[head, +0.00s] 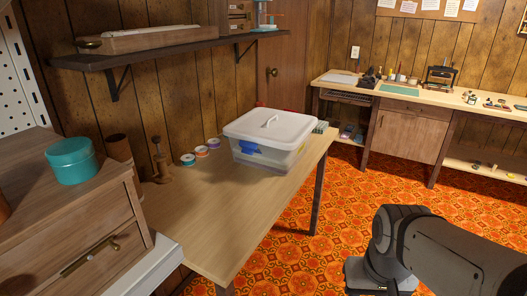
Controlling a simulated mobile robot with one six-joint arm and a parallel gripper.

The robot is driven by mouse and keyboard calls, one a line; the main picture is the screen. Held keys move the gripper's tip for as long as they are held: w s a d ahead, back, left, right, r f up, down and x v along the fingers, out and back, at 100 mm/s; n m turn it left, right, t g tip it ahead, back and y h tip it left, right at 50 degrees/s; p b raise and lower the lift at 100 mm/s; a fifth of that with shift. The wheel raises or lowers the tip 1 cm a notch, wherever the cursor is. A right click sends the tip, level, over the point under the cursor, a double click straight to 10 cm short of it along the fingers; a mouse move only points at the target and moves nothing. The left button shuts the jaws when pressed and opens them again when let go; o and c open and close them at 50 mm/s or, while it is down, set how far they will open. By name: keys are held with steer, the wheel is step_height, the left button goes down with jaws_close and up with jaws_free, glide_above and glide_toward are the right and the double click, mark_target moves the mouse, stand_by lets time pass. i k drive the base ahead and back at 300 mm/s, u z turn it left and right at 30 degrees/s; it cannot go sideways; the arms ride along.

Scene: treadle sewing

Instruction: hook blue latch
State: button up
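A clear plastic box (268,160) with a white lid (285,125) stands on the wooden table (225,225). The lid sits on top and has a white handle (270,120). A blue patch that looks like the latch (250,148) shows on the box's near side, just below the lid rim. It is too small to tell whether it is hooked. My grey arm is at the lower right, over the floor and well apart from the box. I cannot make out my gripper's fingers in this view.
Several thread spools (201,151) and a wooden stand (160,165) are left of the box. A wooden drawer cabinet (75,215) with a teal tin (71,160) stands at the left. A shelf (165,50) hangs above. The table's front part is bare.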

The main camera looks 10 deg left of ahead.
mark_target(248, 148)
steer(key=u, duration=0.35)
steer(key=k, duration=0.1)
steer(key=z, duration=2)
steer(key=i, duration=1.25)
steer(key=u, duration=1.4)
steer(key=k, duration=0.1)
steer(key=u, duration=2.65)
steer(key=i, duration=0.9)
